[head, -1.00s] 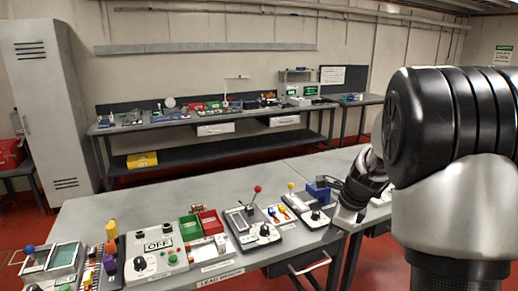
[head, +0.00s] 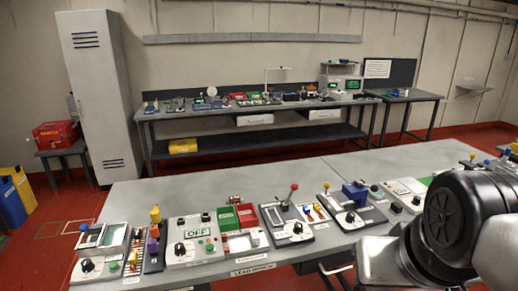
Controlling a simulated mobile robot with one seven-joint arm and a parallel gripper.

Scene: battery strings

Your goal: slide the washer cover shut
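I cannot tell for sure which part is the washer cover; nothing readable names it at this size. A unit with green (head: 228,219) and red (head: 246,215) bins stands on the near bench, with a white tray (head: 237,243) in front of them. At the left end of the bench is a unit with a framed window (head: 115,236) and a blue knob (head: 83,228). My arm fills the lower right of the head view. My gripper does not show; it is out of frame or hidden by the arm.
The near bench (head: 150,195) also bears an OFF panel (head: 192,238), a red-knobbed lever unit (head: 286,221) and a blue block unit (head: 355,194). Its back strip is clear. A second bench (head: 230,111) with several devices stands along the wall, with red floor between.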

